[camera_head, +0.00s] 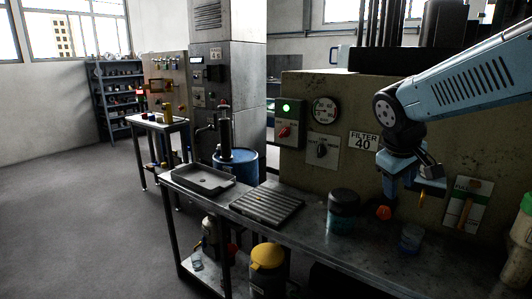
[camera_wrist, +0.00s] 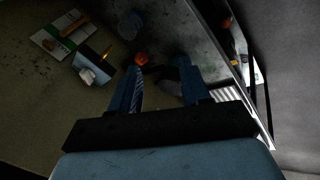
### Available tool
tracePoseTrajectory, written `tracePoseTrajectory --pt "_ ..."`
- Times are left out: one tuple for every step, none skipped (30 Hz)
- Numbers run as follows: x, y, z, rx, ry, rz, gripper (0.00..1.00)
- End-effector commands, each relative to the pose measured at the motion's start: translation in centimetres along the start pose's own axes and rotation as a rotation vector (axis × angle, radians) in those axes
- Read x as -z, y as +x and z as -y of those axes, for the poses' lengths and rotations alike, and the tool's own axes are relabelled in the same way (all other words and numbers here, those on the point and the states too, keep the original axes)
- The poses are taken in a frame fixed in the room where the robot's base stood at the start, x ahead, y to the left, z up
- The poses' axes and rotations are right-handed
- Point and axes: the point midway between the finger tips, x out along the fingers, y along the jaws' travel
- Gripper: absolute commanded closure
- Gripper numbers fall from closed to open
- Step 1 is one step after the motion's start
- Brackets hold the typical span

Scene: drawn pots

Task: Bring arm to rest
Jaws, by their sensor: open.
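My blue arm (camera_head: 475,80) reaches in from the right, in front of the machine panel and above the metal bench. My gripper (camera_head: 408,196) points down over the bench, and its jaws are open. In the wrist view its two blue fingers (camera_wrist: 160,82) stand apart, and I see nothing clamped between them. A dark jar (camera_head: 343,222) and a small bluish jar (camera_head: 411,238) stand on the bench below, apart from the gripper. An orange knob (camera_head: 383,213) shows just below the gripper, and it also shows in the wrist view (camera_wrist: 141,58).
The machine panel (camera_head: 310,170) rises behind the bench, with a gauge (camera_head: 325,110) and a yellow-handled lever (camera_head: 464,212). A ribbed plate (camera_head: 266,205) and a grey tray (camera_head: 202,181) lie on the bench's left part. The floor (camera_head: 70,220) at left is clear.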

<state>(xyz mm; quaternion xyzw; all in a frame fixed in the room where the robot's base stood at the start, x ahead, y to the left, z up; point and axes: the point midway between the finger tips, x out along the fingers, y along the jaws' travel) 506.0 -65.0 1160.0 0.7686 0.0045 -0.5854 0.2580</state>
Motion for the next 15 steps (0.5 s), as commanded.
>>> tracePoseTrajectory --pt "-1.0 -0.9 0.6 0.024 0.049 -0.023 0.53" --pt "-1.5 -1.3 1.0 0.040 0.076 -0.037 0.53" --pt "-2.2 -1.9 1.7 0.061 0.113 -0.053 0.53" --pt "-2.7 -2.3 2.1 0.077 0.142 -0.065 0.53" --pt "-3.1 -2.8 2.6 0.093 0.169 -0.079 0.53" --pt "-3.8 -3.3 3.3 0.113 0.205 -0.095 0.53" --pt "-4.2 -3.7 3.8 0.129 0.231 -0.108 0.53" --pt "-4.6 -4.1 4.3 0.144 0.256 -0.120 0.53" --pt "-5.1 -4.6 5.0 0.163 0.289 -0.136 0.53" --pt "-5.5 -4.9 5.5 0.176 0.313 -0.147 0.53" --pt "-5.8 -5.3 5.9 0.188 0.335 -0.158 0.53" --pt "-6.2 -5.6 6.5 0.203 0.360 -0.171 0.53" --pt "-6.4 -5.9 6.8 0.214 0.377 -0.180 0.53" --pt "-6.7 -6.1 7.2 0.223 0.393 -0.187 0.53" --pt "-6.9 -6.3 7.6 0.233 0.411 -0.197 0.53"
